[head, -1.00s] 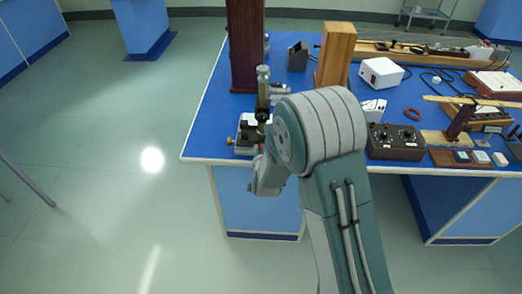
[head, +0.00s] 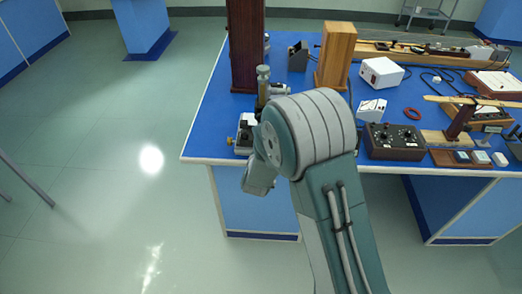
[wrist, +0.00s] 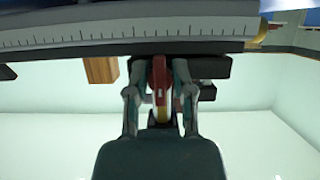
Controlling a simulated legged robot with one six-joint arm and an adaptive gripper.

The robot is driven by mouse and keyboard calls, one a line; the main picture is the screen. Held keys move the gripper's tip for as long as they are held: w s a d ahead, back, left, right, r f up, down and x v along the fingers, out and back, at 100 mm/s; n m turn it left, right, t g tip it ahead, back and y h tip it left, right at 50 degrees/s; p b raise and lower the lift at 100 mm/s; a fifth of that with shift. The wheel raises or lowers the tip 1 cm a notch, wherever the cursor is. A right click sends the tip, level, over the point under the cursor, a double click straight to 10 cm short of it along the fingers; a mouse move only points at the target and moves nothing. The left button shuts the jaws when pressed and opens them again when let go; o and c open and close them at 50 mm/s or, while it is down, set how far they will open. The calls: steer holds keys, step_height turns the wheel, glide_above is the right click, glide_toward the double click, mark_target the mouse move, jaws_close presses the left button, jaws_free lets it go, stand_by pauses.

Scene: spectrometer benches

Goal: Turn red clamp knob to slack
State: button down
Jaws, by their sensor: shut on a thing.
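The red clamp knob (wrist: 159,86) shows in the wrist view, just below a dark bar under a pale graduated scale (wrist: 120,35). My gripper (wrist: 157,72) has one finger on each side of the knob and is shut on it. The spectrometer (head: 263,88) stands at the near left corner of the blue bench in the head view. My arm hides its lower right part there. The knob and my fingertips are hidden in the head view.
The blue bench top (head: 215,120) holds a dark wooden post (head: 245,45), a lighter wooden block (head: 335,55), a white box (head: 381,72) and a dark control box (head: 394,142) to the right.

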steer(key=shift+s+f, duration=0.1)
steer(key=shift+f, duration=0.1)
steer(key=shift+c, duration=2.4)
jaws_free()
steer(key=shift+r, duration=0.1)
steer(key=shift+r, duration=0.1)
steer(key=v, duration=1.1)
steer(key=shift+s, duration=0.35)
steer(key=shift+a, duration=0.1)
